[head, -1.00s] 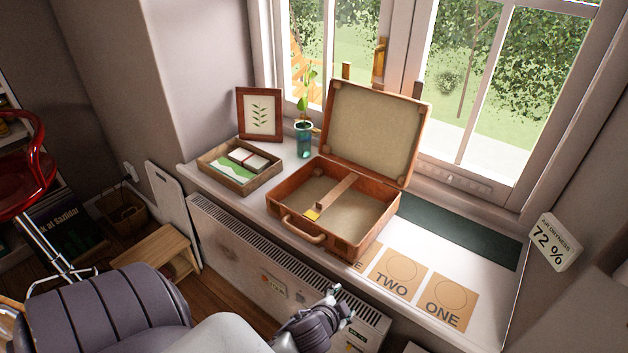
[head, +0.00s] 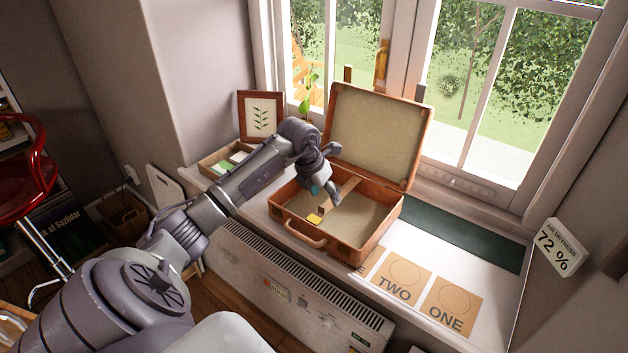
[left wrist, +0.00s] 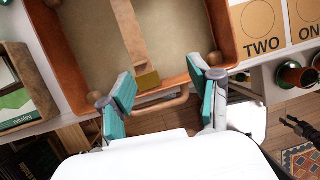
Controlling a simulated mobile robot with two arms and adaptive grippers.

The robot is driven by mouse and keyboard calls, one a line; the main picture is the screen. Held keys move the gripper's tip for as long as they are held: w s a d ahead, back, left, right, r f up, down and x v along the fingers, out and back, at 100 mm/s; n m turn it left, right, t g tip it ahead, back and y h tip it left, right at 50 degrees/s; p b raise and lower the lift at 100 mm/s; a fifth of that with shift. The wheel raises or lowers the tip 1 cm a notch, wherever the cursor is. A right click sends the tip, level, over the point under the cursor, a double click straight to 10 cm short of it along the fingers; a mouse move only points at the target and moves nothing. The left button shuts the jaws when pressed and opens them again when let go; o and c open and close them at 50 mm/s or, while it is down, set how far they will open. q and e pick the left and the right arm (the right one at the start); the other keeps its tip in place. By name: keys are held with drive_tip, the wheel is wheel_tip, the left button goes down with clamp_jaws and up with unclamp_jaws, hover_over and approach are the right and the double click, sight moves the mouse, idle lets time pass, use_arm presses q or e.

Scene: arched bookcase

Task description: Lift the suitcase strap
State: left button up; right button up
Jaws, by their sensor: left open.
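The brown suitcase (head: 372,245) stands open on the windowsill, its lid (head: 372,135) raised at the back. A tan strap (head: 347,188) with a yellow end (head: 314,219) runs across its inside. The strap (left wrist: 128,32) and its yellow end (left wrist: 147,81) also show in the left wrist view. My left gripper (head: 325,192) is over the suitcase, open and empty. In the left wrist view its teal fingers (left wrist: 160,80) stand apart on either side of the strap's end. I cannot tell whether they touch anything. My right gripper is not in view.
A wooden tray (head: 210,165) and a framed leaf picture (head: 261,117) stand left of the suitcase. A plant (head: 307,95) is behind my arm. Cards marked TWO (head: 403,292) and ONE (head: 448,320) and a dark green mat (head: 460,240) lie right. A radiator (head: 320,300) is below.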

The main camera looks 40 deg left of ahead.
sight(320, 210)
use_arm(q)
drive_tip(key=shift+g+y, duration=0.4)
drive_tip(key=shift+y, duration=0.1)
drive_tip(key=a+f+b, duration=0.1)
drive_tip(key=f+b, duration=0.2)
drive_tip(key=w+a+f+b, duration=0.1)
drive_tip(key=f+b, duration=0.1)
drive_tip(key=f, duration=0.1)
drive_tip(key=w+a+f+b, duration=0.1)
drive_tip(key=f+b, duration=0.2)
drive_tip(key=f, duration=0.1)
drive_tip(key=shift+b, duration=0.35)
drive_tip(key=shift+w+f, duration=0.25)
drive_tip(key=shift+f, duration=0.15)
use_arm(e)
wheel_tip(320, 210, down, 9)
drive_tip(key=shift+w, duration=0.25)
use_arm(q)
drive_tip(key=c, duration=0.9)
drive_tip(key=shift+o, duration=0.2)
